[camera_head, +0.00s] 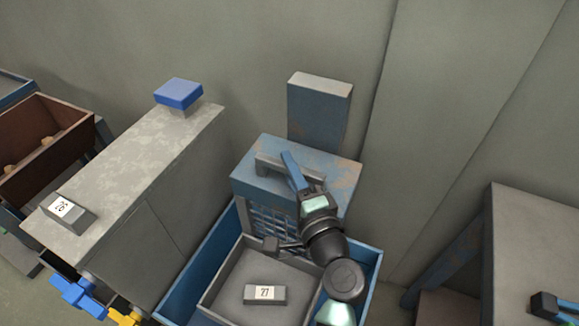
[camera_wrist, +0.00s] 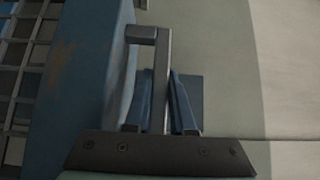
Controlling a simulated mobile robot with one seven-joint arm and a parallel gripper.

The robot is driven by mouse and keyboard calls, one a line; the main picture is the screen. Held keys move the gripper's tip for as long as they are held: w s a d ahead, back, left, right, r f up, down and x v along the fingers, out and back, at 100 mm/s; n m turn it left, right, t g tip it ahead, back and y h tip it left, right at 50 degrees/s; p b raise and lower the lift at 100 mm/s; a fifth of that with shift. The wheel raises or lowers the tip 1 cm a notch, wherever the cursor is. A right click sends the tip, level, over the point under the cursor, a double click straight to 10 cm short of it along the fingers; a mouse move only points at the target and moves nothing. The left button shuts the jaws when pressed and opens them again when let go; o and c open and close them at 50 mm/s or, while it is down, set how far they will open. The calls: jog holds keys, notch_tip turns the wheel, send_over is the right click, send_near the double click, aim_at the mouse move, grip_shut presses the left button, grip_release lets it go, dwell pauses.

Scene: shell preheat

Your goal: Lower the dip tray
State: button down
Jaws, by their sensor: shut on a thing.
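The dip tray appears to be the worn blue box-like piece (camera_head: 325,165) with a grey bar handle (camera_head: 270,167) on top and a grid (camera_head: 268,222) below its front edge. It stands at the back of a larger blue open bin (camera_head: 372,262). My gripper (camera_head: 290,163) is at the handle, with its blue fingers shut on it. In the wrist view, the grey handle bar (camera_wrist: 161,60) runs between the two blue fingers (camera_wrist: 160,100). The blue piece (camera_wrist: 95,60) and its grid (camera_wrist: 28,60) show at left. My arm hides part of the grid and the bin's right side.
A grey tray (camera_head: 222,285) with a label block marked 77 (camera_head: 264,294) sits in front. A blue post (camera_head: 320,105) rises behind. A grey table (camera_head: 535,240) is at right.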

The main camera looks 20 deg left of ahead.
aim_at(290, 235)
notch_tip(290, 235, down, 26)
jog(key=b, duration=2.3)
jog(key=shift+r, duration=0.2)
jog(key=shift+f, duration=0.1)
jog(key=c, duration=0.8)
grip_release()
jog(key=shift+o, duration=0.2)
jog(key=p+v, duration=0.2)
jog(key=v, duration=1.1)
